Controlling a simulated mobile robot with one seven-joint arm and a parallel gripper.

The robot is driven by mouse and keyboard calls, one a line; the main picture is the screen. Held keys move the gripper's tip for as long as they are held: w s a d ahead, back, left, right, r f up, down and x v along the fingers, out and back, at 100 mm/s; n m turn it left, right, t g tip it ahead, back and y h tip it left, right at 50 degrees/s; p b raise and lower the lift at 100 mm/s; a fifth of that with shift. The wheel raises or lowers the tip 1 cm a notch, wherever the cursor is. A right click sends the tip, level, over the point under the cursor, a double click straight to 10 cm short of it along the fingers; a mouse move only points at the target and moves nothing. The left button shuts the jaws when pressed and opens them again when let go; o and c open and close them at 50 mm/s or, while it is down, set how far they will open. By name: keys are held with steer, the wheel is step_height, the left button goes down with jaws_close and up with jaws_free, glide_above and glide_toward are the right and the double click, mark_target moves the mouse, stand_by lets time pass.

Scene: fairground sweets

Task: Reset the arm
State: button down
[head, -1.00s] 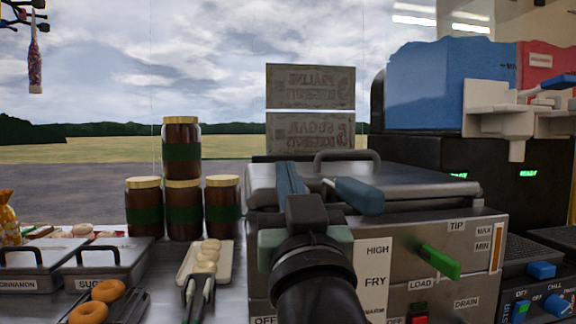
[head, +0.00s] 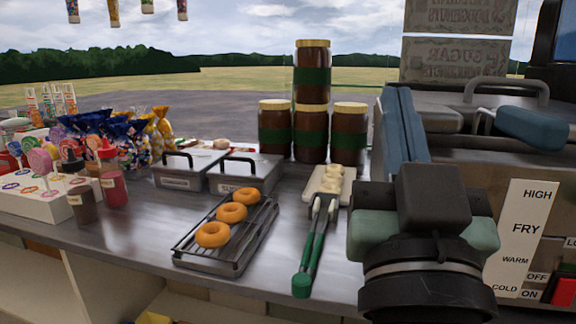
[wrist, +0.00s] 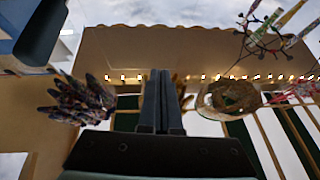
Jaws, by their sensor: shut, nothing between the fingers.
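My arm rises at the right front of the head view, before the fryer (head: 528,215). My gripper (wrist: 160,100) shows in the wrist view with its two dark fingers pressed together and nothing between them. In the head view the blue-grey part above my wrist (head: 405,125) points up beside the fryer's left edge. The wrist view looks up toward the stall's canopy and its row of small lights (wrist: 190,77).
A rack (head: 236,255) with three doughnuts, green-handled tongs (head: 312,250) and a board of dough pieces (head: 345,190) lie on the counter (head: 130,235). Stacked jars (head: 311,90), lidded tins (head: 245,178), bagged sweets (head: 120,140), sauce bottles (head: 110,180) and lollipops (head: 40,165) stand around.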

steer(key=s+a+r+n+t+y+p, duration=0.25)
steer(key=s+a+r+y, duration=0.25)
steer(key=a+r, duration=0.55)
step_height(320, 180, up, 30)
steer(key=p, duration=3.2)
steer(key=shift+a+r+t, duration=0.25)
steer(key=shift+t, duration=0.2)
steer(key=shift+w, duration=0.1)
